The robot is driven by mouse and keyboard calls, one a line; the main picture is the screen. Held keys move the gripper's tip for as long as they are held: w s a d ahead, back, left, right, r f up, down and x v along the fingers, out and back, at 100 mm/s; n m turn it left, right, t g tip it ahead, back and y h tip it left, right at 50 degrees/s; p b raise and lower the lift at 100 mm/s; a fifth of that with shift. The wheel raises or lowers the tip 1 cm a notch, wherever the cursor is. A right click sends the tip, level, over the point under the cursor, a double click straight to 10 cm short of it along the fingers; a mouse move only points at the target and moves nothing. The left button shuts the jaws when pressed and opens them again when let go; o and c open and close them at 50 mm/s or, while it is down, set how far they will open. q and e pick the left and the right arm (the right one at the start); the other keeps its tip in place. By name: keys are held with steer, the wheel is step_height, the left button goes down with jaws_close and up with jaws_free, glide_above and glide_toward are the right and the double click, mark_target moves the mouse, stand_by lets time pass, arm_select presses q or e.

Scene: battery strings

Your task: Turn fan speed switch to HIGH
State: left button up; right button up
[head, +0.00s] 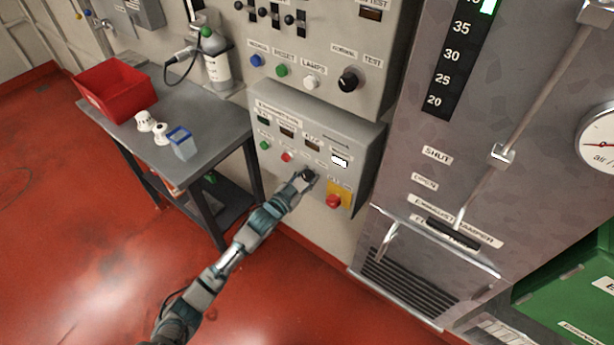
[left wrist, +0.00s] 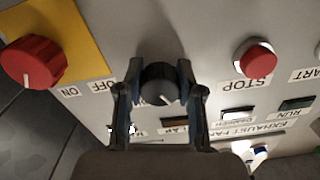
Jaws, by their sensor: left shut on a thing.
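The fan speed switch is a black round knob (left wrist: 160,84) with a white pointer line, on the front of the grey exhaust fan panel (head: 345,137). In the left wrist view the knob sits between the two fingers of my left gripper (left wrist: 160,92), which is shut on it. In the head view my left gripper (head: 306,178) reaches the lower part of the panel and partly covers the knob. The label by the knob is partly hidden by the fingers, so I cannot read its setting. My right gripper is not in view.
A red knob on a yellow plate (head: 340,193) is close to the right of my gripper. A red STOP button (head: 287,157) and a green button (head: 265,145) are to its left. A grey table (head: 205,125) with a red bin (head: 117,90) stands at the left.

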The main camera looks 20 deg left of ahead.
arm_select(q)
steer(key=m+p, duration=0.1)
steer(key=m, duration=0.1)
steer(key=m+p, duration=0.2)
steer(key=m, duration=0.1)
steer(key=m+p, duration=0.1)
steer(key=m, duration=0.2)
steer(key=shift+r, duration=0.3)
steer(key=shift+f+m+p, duration=0.15)
steer(key=shift+m+p, duration=0.4)
steer(key=shift+m, duration=0.95)
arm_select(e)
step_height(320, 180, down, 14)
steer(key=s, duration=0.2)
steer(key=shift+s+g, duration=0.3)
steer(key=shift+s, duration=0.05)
arm_select(q)
steer(key=shift+f, duration=0.1)
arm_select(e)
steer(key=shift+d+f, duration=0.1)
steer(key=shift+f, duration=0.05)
arm_select(q)
steer(key=o, duration=1.1)
steer(key=shift+d, duration=0.1)
steer(key=shift+o, duration=0.3)
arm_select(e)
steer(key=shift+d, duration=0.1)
arm_select(q)
steer(key=v, duration=1.1)
steer(key=shift+s, duration=0.4)
